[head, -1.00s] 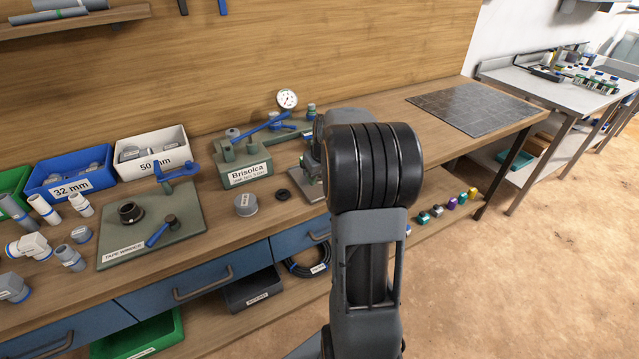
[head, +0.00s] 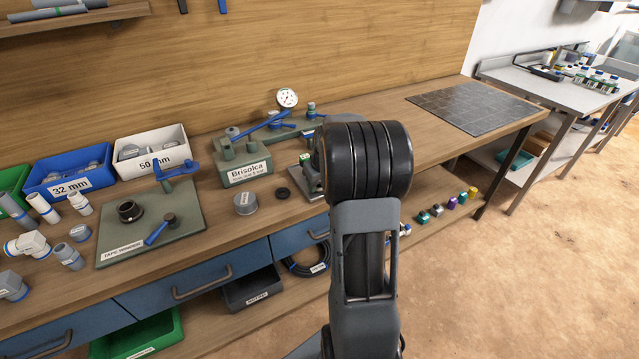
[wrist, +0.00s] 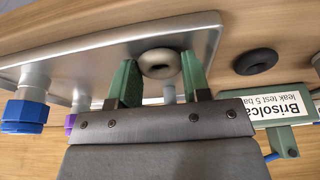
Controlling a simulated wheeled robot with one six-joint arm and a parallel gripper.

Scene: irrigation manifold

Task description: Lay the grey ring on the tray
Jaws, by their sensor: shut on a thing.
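The grey ring (wrist: 160,70) is held between the two green fingers of my gripper (wrist: 160,78) in the wrist view. The silver tray (wrist: 100,48) lies behind and under the ring in that view. I cannot tell whether the ring touches it. In the head view the tray (head: 309,183) shows only in part, left of my arm, on the bench. My arm hides the rest of it, and the ring cannot be made out there.
A black ring (wrist: 257,62) lies on the bench next to the tray. The labelled green Brisolca rig (head: 244,165) stands behind it. A grey cap (head: 246,203) is left of the black ring.

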